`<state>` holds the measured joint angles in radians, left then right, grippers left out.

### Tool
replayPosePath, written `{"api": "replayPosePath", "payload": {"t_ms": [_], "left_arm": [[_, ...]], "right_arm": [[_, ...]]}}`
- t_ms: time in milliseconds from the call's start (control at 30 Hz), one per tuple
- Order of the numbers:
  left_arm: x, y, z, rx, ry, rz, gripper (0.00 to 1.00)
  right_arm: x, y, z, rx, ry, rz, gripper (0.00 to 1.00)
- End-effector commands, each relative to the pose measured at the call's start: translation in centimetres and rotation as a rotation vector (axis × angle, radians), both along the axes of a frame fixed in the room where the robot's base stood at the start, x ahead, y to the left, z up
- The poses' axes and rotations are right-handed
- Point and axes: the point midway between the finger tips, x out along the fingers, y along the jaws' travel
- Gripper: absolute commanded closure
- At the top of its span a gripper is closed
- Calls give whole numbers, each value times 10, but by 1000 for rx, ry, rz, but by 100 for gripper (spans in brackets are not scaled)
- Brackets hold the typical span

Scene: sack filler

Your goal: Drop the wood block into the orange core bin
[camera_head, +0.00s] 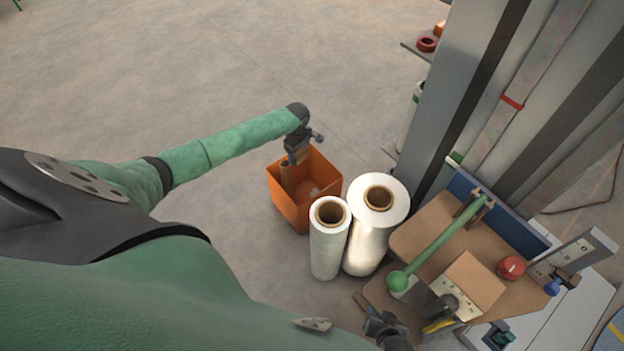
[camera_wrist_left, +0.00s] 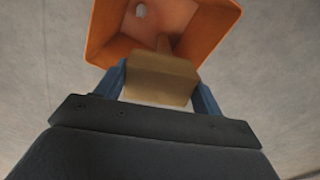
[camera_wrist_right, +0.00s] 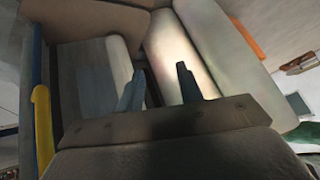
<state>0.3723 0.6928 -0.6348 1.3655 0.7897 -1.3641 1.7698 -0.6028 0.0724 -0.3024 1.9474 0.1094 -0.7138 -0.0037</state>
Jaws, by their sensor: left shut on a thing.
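The orange core bin (camera_head: 290,210) stands on the floor left of two white rolls, open at the top; it also shows in the left wrist view (camera_wrist_left: 103,35). My left gripper (camera_head: 298,158) is over the bin, pointing down. In the left wrist view its blue fingers are shut on the tan wood block (camera_wrist_left: 160,80), which overlaps the bin's near edge in that view. Something brown and a small pale item show inside the bin. My right gripper (camera_wrist_right: 161,88) has its fingers apart with nothing between them; in the head view it is low, near the bench.
A shorter white roll (camera_head: 328,250) and a wider white roll (camera_head: 372,235) stand against the bin's right side. A brown-topped bench (camera_head: 420,222) with a green lever (camera_head: 440,245) and red button (camera_head: 511,267) is further right. The floor left of the bin is clear.

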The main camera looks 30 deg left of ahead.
Motion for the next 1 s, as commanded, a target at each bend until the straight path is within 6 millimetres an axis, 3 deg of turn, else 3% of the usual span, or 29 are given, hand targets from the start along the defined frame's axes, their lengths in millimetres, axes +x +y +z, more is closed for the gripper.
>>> {"api": "replayPosePath", "payload": {"t_ms": [700, 1000], "left_arm": [[0, 0, -32, 0, 0, -1, 55], [0, 1, -55, 1, 0, -1, 55]], "right_arm": [[-10, -2, -80, 6, -51, -21, 64], [-10, -3, -109, 6, -56, -26, 64]]}}
